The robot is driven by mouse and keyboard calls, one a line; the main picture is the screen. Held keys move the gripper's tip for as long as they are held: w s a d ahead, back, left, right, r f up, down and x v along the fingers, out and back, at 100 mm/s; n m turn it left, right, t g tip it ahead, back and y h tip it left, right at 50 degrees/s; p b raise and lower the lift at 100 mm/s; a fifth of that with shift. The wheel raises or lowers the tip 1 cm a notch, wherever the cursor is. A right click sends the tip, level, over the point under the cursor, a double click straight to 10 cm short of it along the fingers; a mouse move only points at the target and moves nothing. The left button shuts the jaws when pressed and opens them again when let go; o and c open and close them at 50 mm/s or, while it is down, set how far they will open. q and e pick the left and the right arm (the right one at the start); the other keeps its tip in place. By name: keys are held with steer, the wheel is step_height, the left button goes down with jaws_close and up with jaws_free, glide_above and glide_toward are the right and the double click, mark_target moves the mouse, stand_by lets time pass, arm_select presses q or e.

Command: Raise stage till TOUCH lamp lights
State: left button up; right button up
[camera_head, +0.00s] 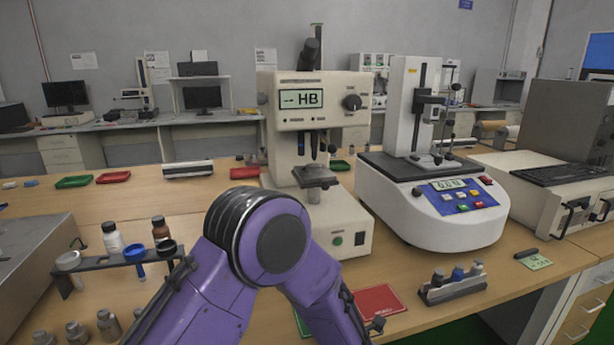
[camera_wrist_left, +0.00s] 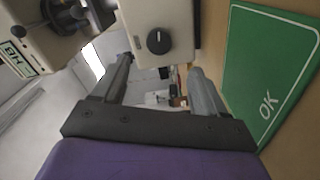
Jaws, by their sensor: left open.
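The cream hardness tester (camera_head: 345,215) stands behind my purple arm in the head view, with "HB" on its display (camera_head: 303,98). Its small dark round stage (camera_head: 314,176) sits below the indenter, and a gap shows between them. I cannot make out a TOUCH lamp. In the left wrist view, a black round knob (camera_wrist_left: 159,41) sits on a cream face (camera_wrist_left: 178,22) beyond the fingers. My left gripper (camera_wrist_left: 162,75) is open and empty, its fingers short of the knob, apparently not touching it. My arm hides this gripper in the head view. My right gripper is not seen.
A green "OK" mat (camera_wrist_left: 268,70) lies at the right in the left wrist view. A red mat (camera_head: 379,301) and a block holding bottles (camera_head: 452,289) lie in front. A vial rack (camera_head: 105,262) stands at left, a white round-based instrument (camera_head: 430,215) at right.

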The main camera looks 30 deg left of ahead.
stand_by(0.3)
arm_select(q)
steer(key=shift+d+r+p, duration=0.1)
steer(key=shift+p, duration=0.25)
steer(key=n+p, duration=0.1)
steer(key=n, duration=0.1)
steer(key=n+p, duration=0.2)
steer(key=r+n+p, duration=0.1)
steer(key=n+p, duration=0.1)
steer(key=shift+w+d, duration=0.15)
steer(key=shift+d, duration=0.25)
steer(key=n, duration=0.2)
steer(key=a+n+p, duration=0.1)
steer(key=n, duration=0.1)
steer(key=n+p, duration=0.1)
steer(key=n, duration=0.1)
steer(key=shift+s+a+f+n, duration=0.2)
steer(key=shift+f+n, duration=0.1)
steer(key=shift+f, duration=0.05)
steer(key=shift+a+f+n, duration=0.15)
steer(key=shift+a+n, duration=0.15)
steer(key=shift+n, duration=0.2)
steer(key=p+x, duration=0.2)
steer(key=x, duration=0.8)
steer(key=shift+f, duration=0.1)
